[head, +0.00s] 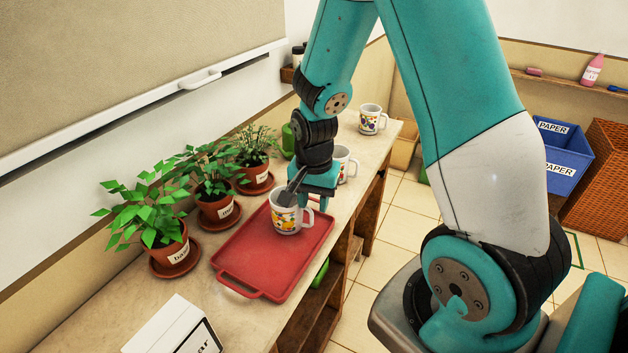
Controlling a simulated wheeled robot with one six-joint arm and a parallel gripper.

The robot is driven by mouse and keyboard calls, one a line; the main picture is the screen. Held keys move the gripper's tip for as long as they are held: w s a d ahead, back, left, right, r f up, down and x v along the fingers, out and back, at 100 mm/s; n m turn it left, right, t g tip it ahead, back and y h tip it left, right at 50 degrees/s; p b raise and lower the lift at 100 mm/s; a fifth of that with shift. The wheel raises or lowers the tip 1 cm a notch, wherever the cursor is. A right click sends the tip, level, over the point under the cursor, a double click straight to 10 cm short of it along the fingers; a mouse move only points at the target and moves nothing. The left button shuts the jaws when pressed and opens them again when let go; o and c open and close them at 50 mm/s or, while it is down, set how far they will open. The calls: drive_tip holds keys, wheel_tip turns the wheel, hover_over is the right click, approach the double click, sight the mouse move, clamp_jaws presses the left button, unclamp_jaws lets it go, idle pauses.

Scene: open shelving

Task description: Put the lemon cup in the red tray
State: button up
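My gripper (303,197) points down at this cup. A dark finger part reaches the cup's rim and a teal part shows to its right; whether the fingers grip the cup is unclear. A second white cup (343,160) stands behind, partly hidden by my arm. A third printed cup (369,122) stands at the far end of the counter.
Several potted plants (170,250) on saucers line the wall side left of the tray. A white box (176,328) lies at the near end of the counter. A blue paper bin (562,150) and a wicker basket (600,180) stand on the floor at right.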

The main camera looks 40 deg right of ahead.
drive_tip(key=s+a+r+n+y, duration=0.15)
drive_tip(key=a+r+n, duration=0.35)
drive_tip(key=r, duration=0.6)
drive_tip(key=s+a+r+n+y, duration=0.1)
drive_tip(key=s+a+r+n, duration=0.3)
drive_tip(key=s+a+n, duration=0.2)
drive_tip(key=s+a+r+n+y, duration=0.1)
drive_tip(key=s+a+r+n, duration=0.3)
drive_tip(key=s+a+n, duration=0.3)
drive_tip(key=shift+s+a+n+y, duration=0.35)
drive_tip(key=shift+s+a, duration=0.25)
drive_tip(key=shift+s, duration=0.25)
